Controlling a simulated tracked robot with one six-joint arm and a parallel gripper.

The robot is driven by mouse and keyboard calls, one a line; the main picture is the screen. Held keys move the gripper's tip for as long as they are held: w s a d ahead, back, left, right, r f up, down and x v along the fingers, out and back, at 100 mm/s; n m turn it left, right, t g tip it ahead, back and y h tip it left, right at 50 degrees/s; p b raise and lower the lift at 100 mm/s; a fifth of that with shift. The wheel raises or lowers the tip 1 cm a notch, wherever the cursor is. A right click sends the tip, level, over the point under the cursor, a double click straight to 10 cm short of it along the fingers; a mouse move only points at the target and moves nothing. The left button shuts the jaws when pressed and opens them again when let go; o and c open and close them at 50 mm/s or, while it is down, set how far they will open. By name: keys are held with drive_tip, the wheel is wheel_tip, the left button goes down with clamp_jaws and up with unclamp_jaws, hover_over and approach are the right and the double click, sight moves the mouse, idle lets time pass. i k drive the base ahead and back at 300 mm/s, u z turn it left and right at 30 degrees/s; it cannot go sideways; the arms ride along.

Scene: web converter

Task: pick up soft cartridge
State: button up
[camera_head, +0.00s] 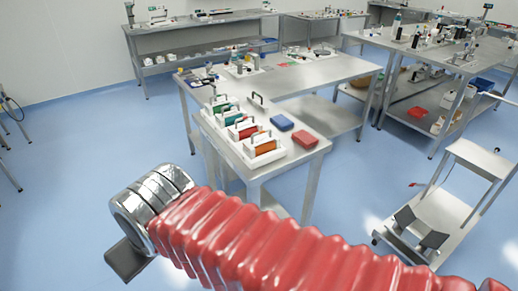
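Several upright cartridges with dark handles stand in a row in a white holder (206,122) on the near table. Among them are a green cartridge (227,116), a red cartridge (246,131) and an orange cartridge (265,148). I cannot tell which thing is the soft cartridge. My arm, in a red ribbed sleeve, crosses the bottom of the view and ends in silver rings at the left. One dark part of my gripper (127,260) shows below the rings, over the floor and apart from the table. Its fingertips are not clear, and no held object shows.
A trolley (478,158) with dark brackets stands at the right. Other loaded benches are behind. Blue floor (75,165) is clear at the left.

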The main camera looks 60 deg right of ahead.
sight(254, 149)
drive_tip(key=z, duration=0.05)
drive_tip(key=i, duration=1)
drive_tip(key=u, duration=0.05)
